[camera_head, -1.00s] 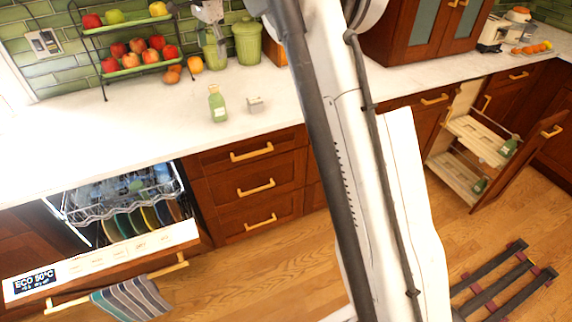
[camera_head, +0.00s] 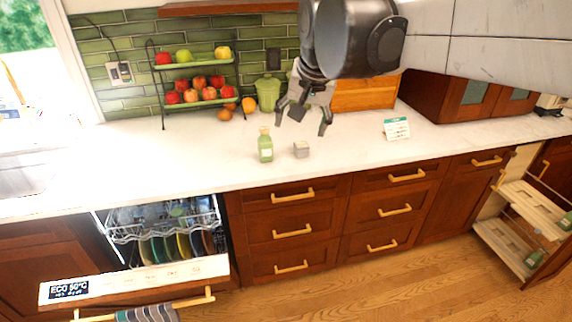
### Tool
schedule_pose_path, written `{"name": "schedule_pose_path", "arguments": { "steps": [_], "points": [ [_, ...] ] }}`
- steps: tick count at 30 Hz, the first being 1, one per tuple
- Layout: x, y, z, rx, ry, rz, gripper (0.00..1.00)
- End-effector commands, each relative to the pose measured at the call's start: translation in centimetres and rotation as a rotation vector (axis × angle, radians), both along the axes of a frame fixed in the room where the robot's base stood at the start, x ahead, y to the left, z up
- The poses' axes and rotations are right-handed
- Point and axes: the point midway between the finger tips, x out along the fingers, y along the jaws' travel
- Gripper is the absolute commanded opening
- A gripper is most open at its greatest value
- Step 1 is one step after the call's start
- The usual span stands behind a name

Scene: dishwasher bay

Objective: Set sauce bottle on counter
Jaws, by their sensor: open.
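A green bottle with a pale label and a tan cap (camera_head: 265,148) stands upright on the white counter (camera_head: 210,165). My gripper (camera_head: 301,124) is open and empty, with its fingers pointing down. In the picture it is above and to the right of the bottle, apart from it. Its exact height over the counter is hard to tell. Two more green bottles are in the pull-out rack at the right, one on the upper shelf (camera_head: 567,221) and one on the lower shelf (camera_head: 533,260).
A small grey box (camera_head: 301,150) sits beside the bottle. The dishwasher (camera_head: 135,285) stands open below at the left, and the pull-out rack (camera_head: 535,205) is extended.

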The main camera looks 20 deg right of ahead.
Motion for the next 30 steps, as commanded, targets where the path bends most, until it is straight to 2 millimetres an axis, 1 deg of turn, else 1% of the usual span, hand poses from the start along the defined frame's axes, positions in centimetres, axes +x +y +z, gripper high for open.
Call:
{"name": "schedule_pose_path", "arguments": {
  "steps": [1, 6, 12, 15, 18, 21, 30],
  "points": [
    [-2.0, 0.0, -0.7, -0.016, -0.013, 0.031, 0.64],
    [-7.4, 0.0, -3.3, -0.076, -0.063, 0.143, 0.64],
    [-13.2, 0.0, -7.2, -0.151, -0.117, 0.270, 0.64],
    [-15.4, 0.0, -9.1, -0.183, -0.140, 0.320, 0.64],
    [-16.8, 0.0, -10.5, -0.208, -0.156, 0.356, 0.64],
    [-17.6, 0.0, -11.3, -0.223, -0.164, 0.377, 0.64],
    [-17.8, 0.0, -11.5, -0.229, -0.168, 0.386, 0.64]
  ]
}}
